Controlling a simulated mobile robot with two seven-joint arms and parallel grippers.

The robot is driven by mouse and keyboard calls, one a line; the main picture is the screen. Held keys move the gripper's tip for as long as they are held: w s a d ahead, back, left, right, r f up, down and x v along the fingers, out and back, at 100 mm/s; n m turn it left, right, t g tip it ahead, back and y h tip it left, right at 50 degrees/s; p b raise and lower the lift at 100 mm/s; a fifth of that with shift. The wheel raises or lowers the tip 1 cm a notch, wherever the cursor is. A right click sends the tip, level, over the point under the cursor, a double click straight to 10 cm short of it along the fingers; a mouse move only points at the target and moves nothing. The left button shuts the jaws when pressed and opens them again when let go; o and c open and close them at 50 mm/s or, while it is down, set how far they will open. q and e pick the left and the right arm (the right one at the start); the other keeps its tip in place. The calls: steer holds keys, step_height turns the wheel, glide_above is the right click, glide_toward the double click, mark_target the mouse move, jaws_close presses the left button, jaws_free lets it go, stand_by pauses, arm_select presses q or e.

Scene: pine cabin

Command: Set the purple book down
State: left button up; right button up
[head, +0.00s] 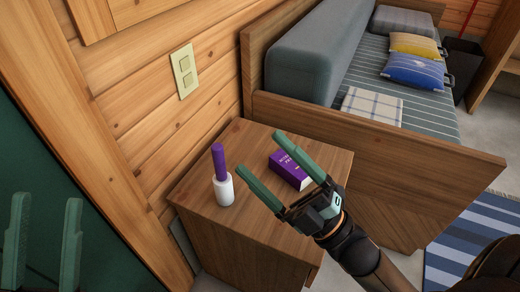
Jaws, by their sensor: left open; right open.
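The purple book (287,172) lies flat on the wooden nightstand (231,221), near its middle right. My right gripper (272,158) is open and empty, with its green fingers pointing up and left over the nightstand. One finger passes just in front of the book and hides part of its right side; the other is to the left of it. I cannot tell whether a finger touches the book. My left gripper (45,222) is open and empty at the lower left edge, far from the nightstand.
A white bottle with a purple top (222,178) stands upright on the nightstand, left of the book. A wooden daybed (375,135) with cushions stands behind. The wall has a switch plate (184,71). A striped rug (470,240) lies at the right. The nightstand's front left is clear.

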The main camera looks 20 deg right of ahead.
steer(key=s+a+r+m+t+y, duration=0.1)
steer(key=s+a+r+m, duration=0.2)
steer(key=r+m, duration=0.4)
steer(key=shift+s+m+y, duration=0.4)
steer(key=shift+m, duration=0.4)
